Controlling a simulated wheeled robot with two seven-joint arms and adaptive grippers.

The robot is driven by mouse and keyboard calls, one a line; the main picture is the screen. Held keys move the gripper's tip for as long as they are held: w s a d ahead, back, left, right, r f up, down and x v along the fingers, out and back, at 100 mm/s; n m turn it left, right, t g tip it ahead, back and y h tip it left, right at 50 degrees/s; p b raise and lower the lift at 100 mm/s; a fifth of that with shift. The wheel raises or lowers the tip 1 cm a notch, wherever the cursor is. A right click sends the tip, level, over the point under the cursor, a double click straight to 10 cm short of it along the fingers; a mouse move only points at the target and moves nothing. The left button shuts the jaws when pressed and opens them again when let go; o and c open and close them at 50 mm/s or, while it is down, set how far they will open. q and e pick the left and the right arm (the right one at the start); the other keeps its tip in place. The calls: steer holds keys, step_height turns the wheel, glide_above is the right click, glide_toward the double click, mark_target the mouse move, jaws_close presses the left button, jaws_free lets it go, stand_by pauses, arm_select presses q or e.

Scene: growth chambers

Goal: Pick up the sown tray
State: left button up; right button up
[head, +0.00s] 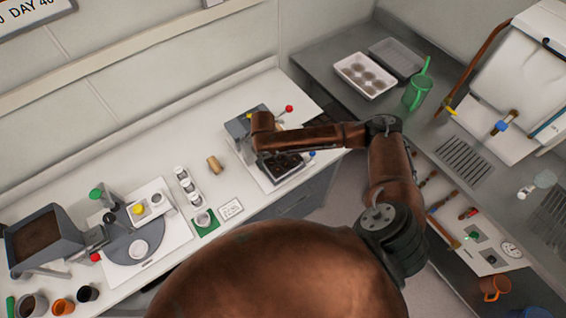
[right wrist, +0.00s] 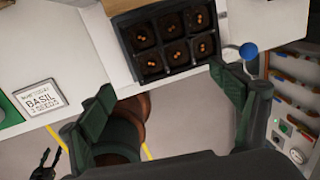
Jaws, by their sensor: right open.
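The sown tray (head: 286,169) is a dark tray of soil cells on the white bench, partly hidden by my right arm in the head view. In the right wrist view the tray (right wrist: 147,66) shows six soil cells with small orange-brown seeds. My right gripper (right wrist: 170,102) is open and empty, its two dark green fingers apart, with the tray beyond the tips and not between them. In the head view the right gripper's fingers are hidden behind my arm. A dark pronged shape at the lower left of the right wrist view looks like my left gripper (right wrist: 45,163); its jaws are unclear.
A blue knob (right wrist: 248,50) stands by the tray's right corner; a red knob (head: 289,108) stands behind. A basil seeds card (right wrist: 40,97) lies to the left. A white pot tray (head: 366,76) sits on the grey counter.

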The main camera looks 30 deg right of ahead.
mark_target(281, 167)
steer(key=f, duration=0.2)
steer(key=d+f+p, duration=0.1)
steer(key=f, duration=0.2)
steer(key=f+p, duration=0.1)
steer(key=f, duration=0.1)
steer(key=shift+w+d+f, duration=0.2)
steer(key=shift+d, duration=0.2)
steer(key=c, duration=1.7)
